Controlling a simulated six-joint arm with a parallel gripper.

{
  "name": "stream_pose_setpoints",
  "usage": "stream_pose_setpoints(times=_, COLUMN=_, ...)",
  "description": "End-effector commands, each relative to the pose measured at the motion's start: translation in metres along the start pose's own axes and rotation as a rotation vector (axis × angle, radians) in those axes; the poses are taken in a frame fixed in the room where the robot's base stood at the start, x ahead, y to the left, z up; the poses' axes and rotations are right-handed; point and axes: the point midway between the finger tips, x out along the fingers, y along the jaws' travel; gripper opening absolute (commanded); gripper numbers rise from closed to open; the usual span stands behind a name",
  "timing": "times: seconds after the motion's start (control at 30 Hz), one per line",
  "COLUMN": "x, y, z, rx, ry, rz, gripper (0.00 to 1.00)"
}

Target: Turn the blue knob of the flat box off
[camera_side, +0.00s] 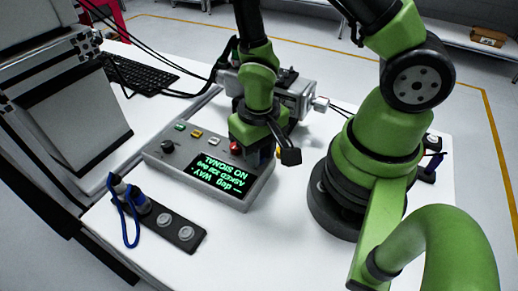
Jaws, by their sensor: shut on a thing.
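The flat grey box (170,166) lies on the white table, with a dark screen (219,173) of green text, upside down in this view and reading "NO SIGNAL". A black knob (167,147) stands at its left end, beside small green and yellow buttons. A red button or lamp (234,147) shows beside my gripper. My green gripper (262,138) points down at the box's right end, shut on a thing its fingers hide. No blue knob shows; the gripper covers the spot where it seems to be. How far it is turned cannot be seen.
A grey device (296,98) with cables stands close behind my gripper. A dark strip with round buttons (176,229) and a blue cord (127,222) lie at the front left. A keyboard (138,75) is at the back left.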

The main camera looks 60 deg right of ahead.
Motion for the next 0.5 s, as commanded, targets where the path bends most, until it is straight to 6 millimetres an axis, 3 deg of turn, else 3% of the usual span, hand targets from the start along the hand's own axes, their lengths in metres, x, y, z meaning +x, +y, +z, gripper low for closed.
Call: stream_pose_setpoints(times=0.5, x=-0.0002, y=-0.0002, z=-0.0003, rx=-0.392, ry=0.002, rz=0.0, gripper=0.02)
